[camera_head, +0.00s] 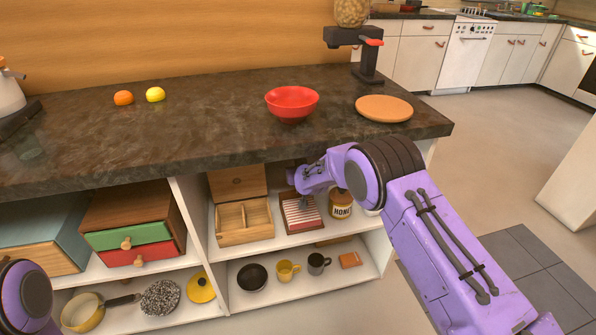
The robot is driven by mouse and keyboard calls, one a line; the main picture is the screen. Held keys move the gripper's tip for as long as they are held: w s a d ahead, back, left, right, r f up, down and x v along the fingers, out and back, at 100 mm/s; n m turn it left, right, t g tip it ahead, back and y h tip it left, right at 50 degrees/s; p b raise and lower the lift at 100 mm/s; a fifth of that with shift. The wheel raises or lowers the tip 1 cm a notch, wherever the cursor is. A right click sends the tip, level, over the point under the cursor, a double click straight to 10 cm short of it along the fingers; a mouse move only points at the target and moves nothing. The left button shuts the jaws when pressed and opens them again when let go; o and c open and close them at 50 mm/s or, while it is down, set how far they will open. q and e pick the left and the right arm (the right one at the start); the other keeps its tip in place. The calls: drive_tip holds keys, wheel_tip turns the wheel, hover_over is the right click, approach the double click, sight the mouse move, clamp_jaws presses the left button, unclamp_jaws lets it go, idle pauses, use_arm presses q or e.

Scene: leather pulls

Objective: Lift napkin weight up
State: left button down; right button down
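A napkin tray (301,222) holding red-and-white striped napkins sits on the upper shelf under the counter. My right arm reaches in from the right, and my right gripper (304,202) is low over the back part of the napkins. Its fingers are small and dark here, and I cannot tell whether they are open or touching anything. I cannot make out the napkin weight clearly; the gripper covers part of the tray. Only a purple part of my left arm shows at the lower left; my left gripper is out of view.
A honey jar (341,205) stands right of the tray, and a wooden divided box (244,222) stands left. The dark countertop (210,125) overhangs the shelf, with a red bowl (291,102) on top. Mugs and pans fill the lower shelf.

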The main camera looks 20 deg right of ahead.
drive_tip(key=shift+f, duration=0.2)
idle(0.4)
drive_tip(key=c, duration=1)
unclamp_jaws()
drive_tip(key=shift+o, duration=0.6)
drive_tip(key=shift+w+f, duration=0.15)
drive_tip(key=shift+w, duration=0.05)
drive_tip(key=shift+s+r, duration=0.45)
drive_tip(key=shift+s, duration=0.05)
drive_tip(key=p+v, duration=0.1)
drive_tip(key=v, duration=0.8)
drive_tip(key=shift+s, duration=0.2)
drive_tip(key=shift+a, duration=0.15)
